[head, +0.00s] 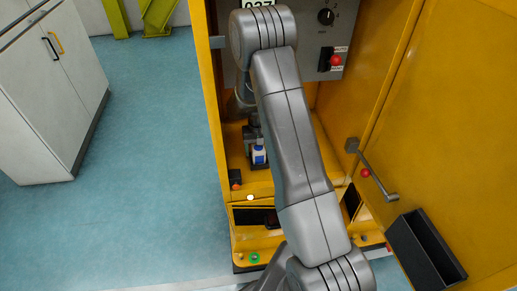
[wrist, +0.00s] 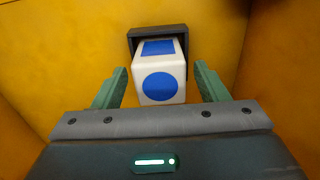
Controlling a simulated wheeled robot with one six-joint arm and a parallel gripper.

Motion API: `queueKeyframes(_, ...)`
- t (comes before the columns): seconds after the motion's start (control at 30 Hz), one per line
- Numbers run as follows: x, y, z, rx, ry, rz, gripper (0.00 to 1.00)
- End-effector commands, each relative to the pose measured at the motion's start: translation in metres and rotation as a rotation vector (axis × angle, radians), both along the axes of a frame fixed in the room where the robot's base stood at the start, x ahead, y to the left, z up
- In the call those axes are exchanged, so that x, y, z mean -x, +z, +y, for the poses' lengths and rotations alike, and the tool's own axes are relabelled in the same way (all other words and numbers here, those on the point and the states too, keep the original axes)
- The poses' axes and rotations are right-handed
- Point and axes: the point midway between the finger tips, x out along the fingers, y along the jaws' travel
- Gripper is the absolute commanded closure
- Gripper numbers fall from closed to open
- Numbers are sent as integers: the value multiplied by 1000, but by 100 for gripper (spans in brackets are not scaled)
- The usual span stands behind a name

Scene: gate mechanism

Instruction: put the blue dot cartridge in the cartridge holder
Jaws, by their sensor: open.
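The blue dot cartridge (wrist: 161,64) is a white block with a blue round dot on its near face and a blue patch on top. In the wrist view its far end sits inside a dark, square-framed cartridge holder (wrist: 184,36) on a yellow surface. My gripper (wrist: 160,72) is open, with one green finger on each side of the cartridge and a visible gap on both sides. In the head view the cartridge (head: 259,155) shows small inside the yellow cabinet; my arm hides much around it.
The yellow cabinet (head: 215,110) has an open door (head: 440,110) at the right, with a handle (head: 377,180) and a black bin (head: 425,250). A control panel with a red button (head: 335,60) is at the back. A white cupboard (head: 45,110) stands left; the floor between is clear.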

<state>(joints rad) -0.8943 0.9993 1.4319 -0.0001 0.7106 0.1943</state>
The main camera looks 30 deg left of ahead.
Motion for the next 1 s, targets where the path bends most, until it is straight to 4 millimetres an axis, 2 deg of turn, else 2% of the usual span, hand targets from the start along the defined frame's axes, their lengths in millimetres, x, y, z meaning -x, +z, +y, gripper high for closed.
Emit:
queueKeyframes(0.17, 0, 5, 0, -1, 0, -1, 33)
queueKeyframes(0.27, 0, 16, 1, -3, 0, -2, 33)
queueKeyframes(0.7, 0, 100, 1, -3, 0, -2, 33)
queueKeyframes(0.83, 0, 115, 0, -1, 0, -2, 33)
queueKeyframes(1.0, 0, 123, 0, 1, 0, 1, 33)
